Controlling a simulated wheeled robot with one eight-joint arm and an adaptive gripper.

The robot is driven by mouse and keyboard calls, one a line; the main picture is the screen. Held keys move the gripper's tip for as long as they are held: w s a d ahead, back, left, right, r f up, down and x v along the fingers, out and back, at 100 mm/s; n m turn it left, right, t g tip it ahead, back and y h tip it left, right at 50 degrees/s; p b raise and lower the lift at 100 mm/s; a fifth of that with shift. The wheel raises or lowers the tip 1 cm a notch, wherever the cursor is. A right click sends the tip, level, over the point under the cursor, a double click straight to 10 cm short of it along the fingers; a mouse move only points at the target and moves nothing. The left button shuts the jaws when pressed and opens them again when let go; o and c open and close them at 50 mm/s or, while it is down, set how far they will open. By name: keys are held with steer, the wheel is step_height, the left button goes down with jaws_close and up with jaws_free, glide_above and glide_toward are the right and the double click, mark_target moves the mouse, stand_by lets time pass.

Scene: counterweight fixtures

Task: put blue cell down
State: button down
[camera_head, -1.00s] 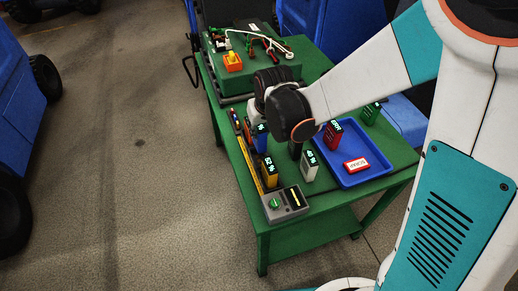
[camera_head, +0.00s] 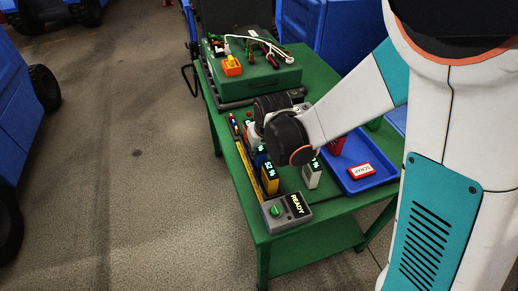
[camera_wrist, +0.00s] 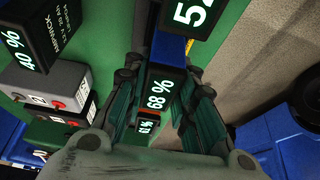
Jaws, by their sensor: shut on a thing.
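The blue cell (camera_head: 261,159) is at the left side of the green table, just behind the yellow cell (camera_head: 270,182). In the wrist view the blue cell (camera_wrist: 172,47) has a dark top reading 68 %. My gripper (camera_wrist: 162,98) is shut on it, with a finger on either side. In the head view my gripper (camera_head: 262,140) hides most of the cell. Its underside is hidden, so I cannot tell whether it touches the surface below. The yellow cell reads 52 %.
A grey box (camera_head: 287,212) showing READY stands at the front corner. A pale cell (camera_head: 312,176) is right of the yellow one. The blue tray (camera_head: 385,172) holds a SCRAP sign (camera_head: 360,170) and a red cell (camera_head: 337,146). A green case (camera_head: 255,82) is behind.

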steer(key=shift+f, duration=0.2)
steer(key=c, duration=1.3)
jaws_free()
steer(key=shift+r, duration=0.1)
steer(key=shift+r, duration=0.15)
steer(key=p+v, duration=0.8)
steer(key=v, duration=0.4)
